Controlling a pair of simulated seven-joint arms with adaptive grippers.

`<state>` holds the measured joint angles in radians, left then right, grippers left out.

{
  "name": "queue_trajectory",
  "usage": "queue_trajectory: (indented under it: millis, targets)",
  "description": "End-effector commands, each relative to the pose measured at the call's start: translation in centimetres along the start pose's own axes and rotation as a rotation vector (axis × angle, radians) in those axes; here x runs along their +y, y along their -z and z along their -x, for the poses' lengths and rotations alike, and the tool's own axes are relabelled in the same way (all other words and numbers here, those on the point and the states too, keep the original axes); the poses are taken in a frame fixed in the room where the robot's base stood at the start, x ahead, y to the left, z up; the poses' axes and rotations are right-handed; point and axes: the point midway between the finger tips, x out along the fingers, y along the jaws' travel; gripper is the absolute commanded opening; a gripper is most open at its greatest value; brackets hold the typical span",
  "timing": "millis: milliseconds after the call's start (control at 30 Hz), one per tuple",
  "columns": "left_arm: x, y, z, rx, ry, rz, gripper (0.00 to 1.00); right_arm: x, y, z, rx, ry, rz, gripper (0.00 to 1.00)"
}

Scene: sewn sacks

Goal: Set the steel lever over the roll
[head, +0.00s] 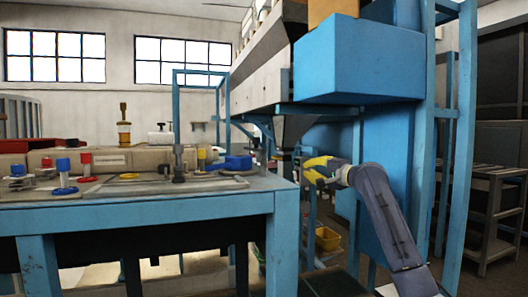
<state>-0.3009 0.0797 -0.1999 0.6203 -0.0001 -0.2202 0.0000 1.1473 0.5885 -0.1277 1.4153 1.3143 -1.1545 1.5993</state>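My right gripper (308,172), yellow and dark, reaches in on an arm from the lower right. It is beside the bench's right end, in front of the blue machine frame. Its fingers point left; it is too small to tell whether they are open or shut, and I see nothing clearly held. A dark grey upright piece (178,163) stands on the bench; it may be the steel lever, but I cannot tell. I cannot clearly pick out the roll. My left gripper is not in view.
The blue-framed workbench (140,209) fills the left. It carries blue and red pieces, a yellow ring (129,176) and a blue block (238,162). A big blue box (358,58) overhangs above my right gripper. A yellow bin (327,239) sits low behind. Shelving (494,205) stands right.

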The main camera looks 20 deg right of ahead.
Motion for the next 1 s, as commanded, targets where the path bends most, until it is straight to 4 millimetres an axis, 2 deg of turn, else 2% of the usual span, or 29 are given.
queue_trajectory:
  millis: [33,100,200,300,467,1000]
  targets:
    - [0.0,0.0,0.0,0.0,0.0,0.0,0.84,-2.5,-2.1,0.3,-0.04,0.012,-0.009,0.0]
    - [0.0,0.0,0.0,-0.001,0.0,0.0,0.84,-4.7,-4.4,0.7,-0.083,0.012,-0.024,0.0]
    - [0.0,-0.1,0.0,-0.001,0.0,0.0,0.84,-6.7,-6.6,1.2,-0.124,0.009,-0.036,0.0]
    - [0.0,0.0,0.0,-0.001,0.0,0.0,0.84,-7.7,-7.9,1.4,-0.147,0.007,-0.044,0.0]
    - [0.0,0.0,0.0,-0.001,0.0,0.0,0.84,-8.1,-8.5,0.6,-0.157,0.005,-0.049,0.0]
    - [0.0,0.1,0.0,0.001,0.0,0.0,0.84,-8.1,-9.7,-7.5,-0.154,0.005,-0.048,0.0]
